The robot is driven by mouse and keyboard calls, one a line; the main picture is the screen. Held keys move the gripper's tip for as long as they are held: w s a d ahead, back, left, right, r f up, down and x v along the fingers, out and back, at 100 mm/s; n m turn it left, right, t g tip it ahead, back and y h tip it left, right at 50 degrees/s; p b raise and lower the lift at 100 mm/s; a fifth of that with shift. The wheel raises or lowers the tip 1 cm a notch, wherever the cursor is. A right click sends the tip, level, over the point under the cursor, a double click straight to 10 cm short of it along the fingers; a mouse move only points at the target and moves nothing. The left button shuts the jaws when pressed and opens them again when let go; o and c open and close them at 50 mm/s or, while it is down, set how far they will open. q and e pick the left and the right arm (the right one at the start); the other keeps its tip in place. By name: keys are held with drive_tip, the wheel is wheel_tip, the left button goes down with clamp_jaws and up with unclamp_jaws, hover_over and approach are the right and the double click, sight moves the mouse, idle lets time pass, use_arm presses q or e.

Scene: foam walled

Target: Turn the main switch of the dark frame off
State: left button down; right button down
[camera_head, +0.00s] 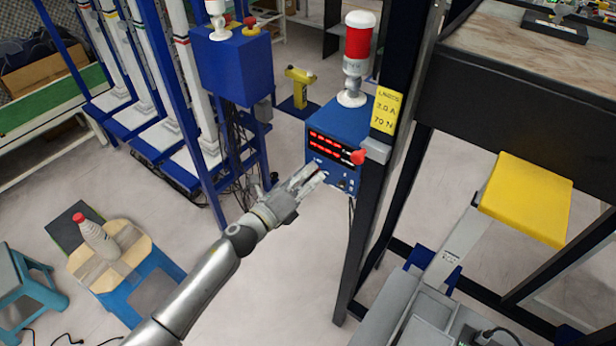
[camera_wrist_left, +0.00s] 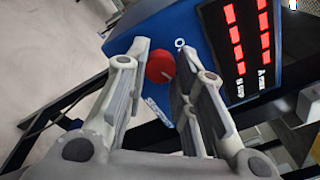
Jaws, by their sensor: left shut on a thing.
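The dark frame (camera_head: 372,215) stands right of centre, with a blue control box (camera_head: 345,118) on its left side that has rows of red digits. My left gripper (camera_head: 318,176) reaches the lower left of this box's face. In the left wrist view, a round red switch knob (camera_wrist_left: 160,66) with a pale mark sits on the blue face (camera_wrist_left: 150,32) between my two fingers. The fingers are closed on the knob. A white ring mark shows beside it. In the head view my fingers hide the knob. My right gripper is out of view.
A red-and-white lamp (camera_head: 357,55) stands on the box. A red knob (camera_head: 358,157) on a grey block sits on the frame post near my fingers. A blue rack (camera_head: 235,70) stands left. A stool (camera_head: 125,262) with a bottle stands lower left.

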use_arm(q)
drive_tip(key=n+t, duration=0.1)
drive_tip(key=n, duration=1.3)
drive_tip(key=shift+f+p, duration=0.1)
drive_tip(key=shift+p, duration=0.3)
drive_tip(key=c, duration=1.2)
unclamp_jaws()
drive_tip(key=v, duration=1.2)
drive_tip(key=shift+s+d, duration=0.1)
